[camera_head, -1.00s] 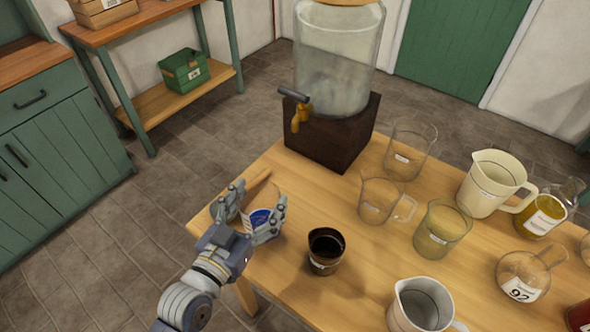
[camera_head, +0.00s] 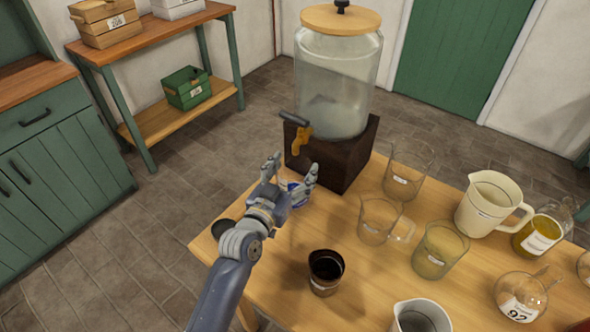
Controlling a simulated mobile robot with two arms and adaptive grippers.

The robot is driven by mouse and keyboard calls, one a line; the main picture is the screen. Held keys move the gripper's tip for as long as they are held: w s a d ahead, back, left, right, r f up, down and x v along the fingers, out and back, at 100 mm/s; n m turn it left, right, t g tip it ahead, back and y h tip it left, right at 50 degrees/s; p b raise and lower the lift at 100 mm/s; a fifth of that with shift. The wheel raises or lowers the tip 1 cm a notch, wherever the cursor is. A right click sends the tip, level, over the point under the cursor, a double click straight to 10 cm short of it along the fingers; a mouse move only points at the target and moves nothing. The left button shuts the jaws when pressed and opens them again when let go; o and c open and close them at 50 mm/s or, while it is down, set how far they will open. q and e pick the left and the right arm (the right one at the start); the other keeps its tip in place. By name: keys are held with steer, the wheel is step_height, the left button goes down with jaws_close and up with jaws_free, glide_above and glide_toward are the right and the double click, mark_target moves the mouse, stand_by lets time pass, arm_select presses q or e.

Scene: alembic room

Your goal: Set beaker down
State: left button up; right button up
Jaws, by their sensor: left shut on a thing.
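My left gripper (camera_head: 291,178) is over the table just in front of the water dispenser, close to the front of its dark base. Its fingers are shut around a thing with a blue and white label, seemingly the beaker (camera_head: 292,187). The fingers and hand hide most of it, and I cannot tell whether its bottom touches the table. My right gripper is not in view.
The glass dispenser (camera_head: 337,85) with its tap (camera_head: 301,137) stands on a dark block (camera_head: 345,160). A dark-filled cup (camera_head: 325,273), empty-looking beakers (camera_head: 407,170), a cream jug (camera_head: 488,207) and flasks (camera_head: 521,294) crowd the wooden table (camera_head: 285,240). Bare wood lies around the cup.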

arm_select(q)
steer(key=shift+w+d+f, duration=0.3)
steer(key=shift+w+f, duration=0.05)
steer(key=shift+w, duration=0.3)
steer(key=shift+f, duration=0.4)
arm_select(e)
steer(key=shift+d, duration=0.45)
arm_select(q)
steer(key=shift+f, duration=0.1)
steer(key=o, duration=1.6)
steer(key=shift+s, duration=0.1)
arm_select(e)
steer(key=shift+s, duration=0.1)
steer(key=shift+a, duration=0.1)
